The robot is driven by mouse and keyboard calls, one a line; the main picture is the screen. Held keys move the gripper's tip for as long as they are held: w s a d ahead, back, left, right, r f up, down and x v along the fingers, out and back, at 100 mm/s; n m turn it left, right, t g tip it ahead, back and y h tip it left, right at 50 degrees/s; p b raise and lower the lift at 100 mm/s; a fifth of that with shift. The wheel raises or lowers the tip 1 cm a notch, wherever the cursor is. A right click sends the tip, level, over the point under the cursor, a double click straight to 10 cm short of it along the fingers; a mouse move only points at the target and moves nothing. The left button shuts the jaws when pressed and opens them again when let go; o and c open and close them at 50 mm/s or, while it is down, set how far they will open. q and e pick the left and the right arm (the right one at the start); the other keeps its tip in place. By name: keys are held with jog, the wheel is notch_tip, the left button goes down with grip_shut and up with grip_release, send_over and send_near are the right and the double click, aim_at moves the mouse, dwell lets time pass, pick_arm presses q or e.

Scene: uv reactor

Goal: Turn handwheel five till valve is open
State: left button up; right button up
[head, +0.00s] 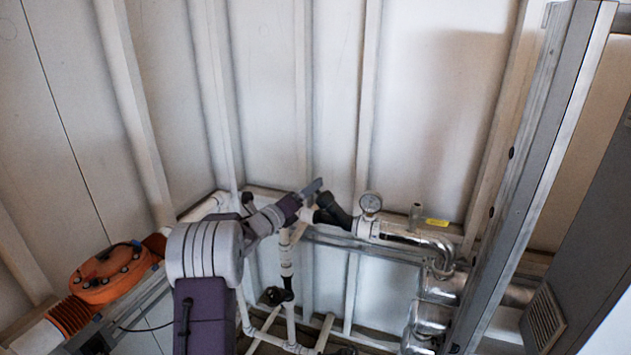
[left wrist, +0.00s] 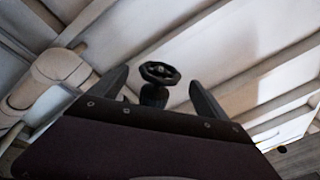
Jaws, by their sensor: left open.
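A small black handwheel (left wrist: 160,72) on a black stem shows in the left wrist view, between and beyond my left gripper's two fingers (left wrist: 158,95). The fingers are apart and empty, and I see no contact with the wheel. In the head view my left gripper (head: 312,190) is beside black valve fittings (head: 333,211) on the pipework. The arm hides part of the pipes there. No number is readable, so I cannot tell which wheel is five. Another black handwheel (head: 274,296) sits lower on the pipes. My right gripper is not in view.
A pressure gauge (head: 370,203) stands on the metal pipe right of my left gripper. An orange housing (head: 107,272) is at the left. A grey upright post (head: 530,175) crosses the right side. Ribbed white wall panels (head: 270,90) stand behind the pipes.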

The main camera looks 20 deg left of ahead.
pick_arm(q)
jog(key=shift+w+d+r+p, duration=0.1)
jog(key=shift+w+r+p, duration=0.15)
jog(key=shift+w+p, duration=0.25)
jog(key=shift+w+d+r+p, duration=0.1)
jog(key=shift+w+r+p, duration=0.15)
jog(key=shift+w, duration=0.3)
jog(key=w, duration=0.2)
jog(key=w+f, duration=0.1)
jog(key=w, duration=0.1)
jog(key=shift+w+d, duration=0.1)
jog(key=shift+d, duration=0.15)
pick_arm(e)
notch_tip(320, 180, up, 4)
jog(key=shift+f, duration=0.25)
pick_arm(q)
jog(key=shift+c, duration=0.4)
jog(key=c, duration=1.2)
jog(key=shift+c, duration=0.2)
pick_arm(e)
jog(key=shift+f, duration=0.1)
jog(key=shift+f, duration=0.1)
